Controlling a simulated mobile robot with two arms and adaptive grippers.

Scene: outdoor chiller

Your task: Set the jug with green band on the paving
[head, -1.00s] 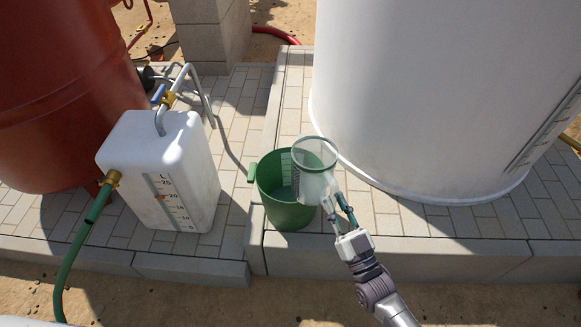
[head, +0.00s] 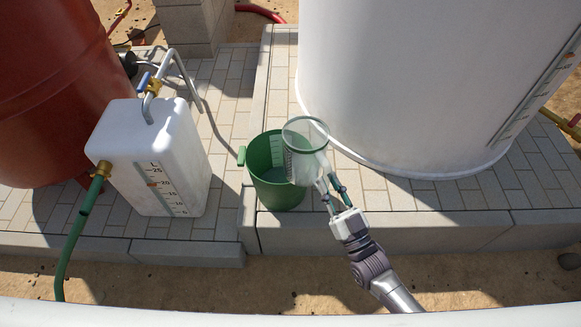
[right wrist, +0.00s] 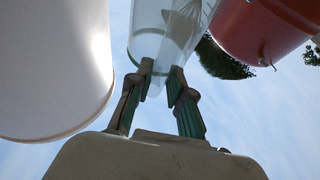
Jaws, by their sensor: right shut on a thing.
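The clear jug (head: 304,150) has a thin green band round its rim and a scale on its side. My right gripper (head: 326,186) is shut on its near side and holds it roughly upright, mouth up. In the head view the jug overlaps the right part of the green bucket; how high it hangs is hard to tell. The right wrist view shows the fingers (right wrist: 162,85) pressed against the clear jug wall (right wrist: 165,35). The paving (head: 440,193) lies below and to the right. My left gripper is not in view.
The green bucket (head: 268,185) stands on the paving near a raised kerb. A white tank (head: 400,80) stands right behind the jug. A white canister (head: 150,160) with a green hose (head: 78,232) and a red-brown tank (head: 45,90) are left. Bare paving lies right of the bucket.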

